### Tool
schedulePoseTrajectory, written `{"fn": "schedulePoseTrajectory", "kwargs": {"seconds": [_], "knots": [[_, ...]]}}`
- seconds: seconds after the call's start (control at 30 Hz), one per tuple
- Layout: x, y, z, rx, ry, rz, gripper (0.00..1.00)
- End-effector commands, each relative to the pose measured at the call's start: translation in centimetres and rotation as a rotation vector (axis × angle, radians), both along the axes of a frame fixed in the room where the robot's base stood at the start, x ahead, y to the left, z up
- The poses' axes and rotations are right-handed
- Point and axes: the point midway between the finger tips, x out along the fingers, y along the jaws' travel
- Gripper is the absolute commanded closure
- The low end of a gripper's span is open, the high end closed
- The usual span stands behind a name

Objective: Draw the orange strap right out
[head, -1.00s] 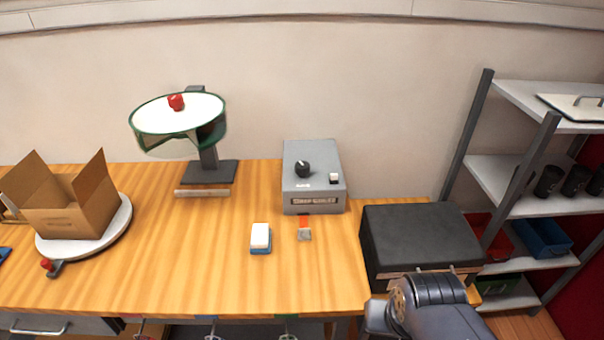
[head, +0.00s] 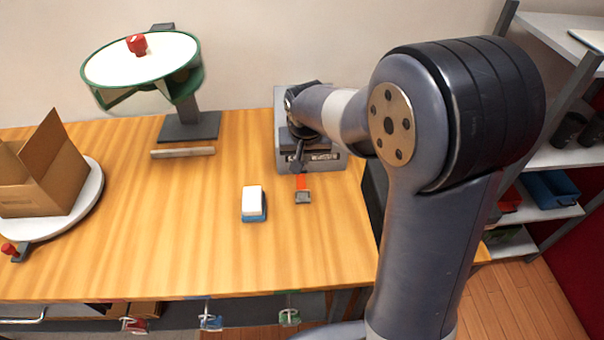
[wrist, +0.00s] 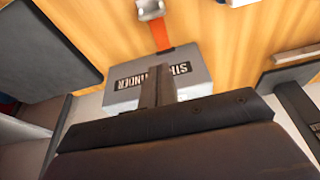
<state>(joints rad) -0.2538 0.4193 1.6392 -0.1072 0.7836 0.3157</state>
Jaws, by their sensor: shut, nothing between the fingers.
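The orange strap (head: 301,182) comes out a short way from the front of the grey box (head: 337,161) and lies on the bench. A grey metal tab (head: 303,198) is at its free end. In the wrist view the strap (wrist: 160,36) and its tab (wrist: 150,7) show at the top edge, beyond the box (wrist: 194,76) with its partly hidden label. My gripper (head: 297,165) is over the box, with its fingers shut and empty. In the wrist view the closed fingers (wrist: 157,72) overlap the box's label and point toward the strap, apart from the tab.
A blue and white block (head: 253,203) lies left of the strap. A round white-topped stand (head: 150,62) with a red knob and a cardboard box (head: 50,175) on a turntable are farther left. Shelves (head: 550,160) stand at right.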

Motion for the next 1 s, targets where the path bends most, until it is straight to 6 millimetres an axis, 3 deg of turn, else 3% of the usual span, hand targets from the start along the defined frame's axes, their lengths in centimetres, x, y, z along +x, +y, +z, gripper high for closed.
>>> {"fn": "schedulePoseTrajectory", "kwargs": {"seconds": [0.17,0.67,1.0], "knots": [[0.5,0.1,-1.4,-0.001,0.003,0.001,1.00],[2.9,0.0,-9.3,-0.001,0.005,0.001,1.00],[-0.5,0.1,-8.7,-0.001,0.001,0.002,1.00]]}}
